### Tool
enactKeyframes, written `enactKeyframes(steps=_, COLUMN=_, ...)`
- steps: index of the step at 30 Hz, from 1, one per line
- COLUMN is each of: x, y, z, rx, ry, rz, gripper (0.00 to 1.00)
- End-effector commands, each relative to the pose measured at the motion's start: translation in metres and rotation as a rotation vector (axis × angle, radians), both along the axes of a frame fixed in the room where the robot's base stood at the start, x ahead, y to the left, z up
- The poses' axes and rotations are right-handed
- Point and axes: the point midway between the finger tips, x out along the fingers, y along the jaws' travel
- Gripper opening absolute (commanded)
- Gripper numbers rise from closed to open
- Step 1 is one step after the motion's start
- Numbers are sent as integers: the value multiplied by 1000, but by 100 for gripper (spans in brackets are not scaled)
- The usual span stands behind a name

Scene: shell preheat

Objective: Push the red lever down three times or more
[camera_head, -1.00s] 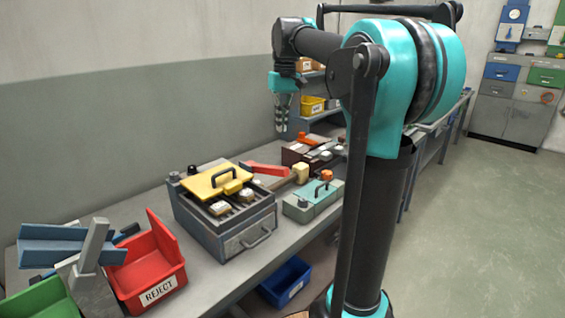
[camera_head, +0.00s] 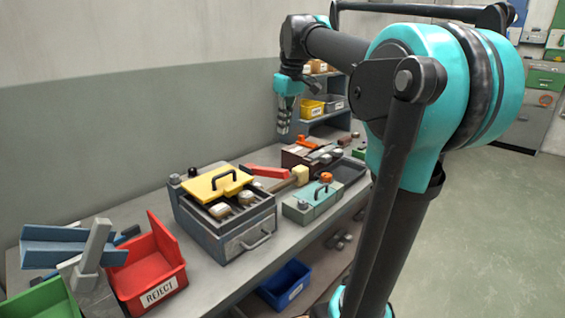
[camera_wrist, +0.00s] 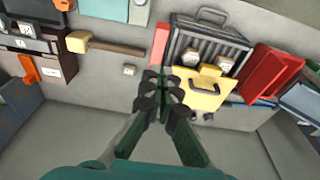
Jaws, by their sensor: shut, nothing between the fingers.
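A red bar (camera_head: 266,172) lies at an angle on the bench just behind and right of the grey heater box (camera_head: 232,238). It also shows in the wrist view (camera_wrist: 159,46), left of the box's grille. An orange-red lever-like piece (camera_head: 306,143) sits on a brown box (camera_head: 292,158) farther back. I cannot tell for certain which of the two is the red lever. My gripper (camera_head: 283,129) hangs pointing down, high above the back of the bench, apart from both. In the wrist view its fingers (camera_wrist: 157,88) are together and empty.
The heater box carries a yellow lid (camera_head: 217,184) with a black handle. A wooden mallet (camera_head: 299,175) and a teal box (camera_head: 311,202) stand right of it. A red REJECT bin (camera_head: 150,272) is at left. Shelves with bins (camera_head: 312,109) stand behind.

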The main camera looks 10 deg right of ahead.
Motion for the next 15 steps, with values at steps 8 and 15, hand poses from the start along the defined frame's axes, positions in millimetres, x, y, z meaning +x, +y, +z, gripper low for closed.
enactKeyframes(steps=8, x=8, y=5, z=-53, rx=0, ry=0, rz=1, gripper=0)
enactKeyframes(steps=15, x=10, y=7, z=-95, rx=0, ry=0, rz=-1, gripper=0)
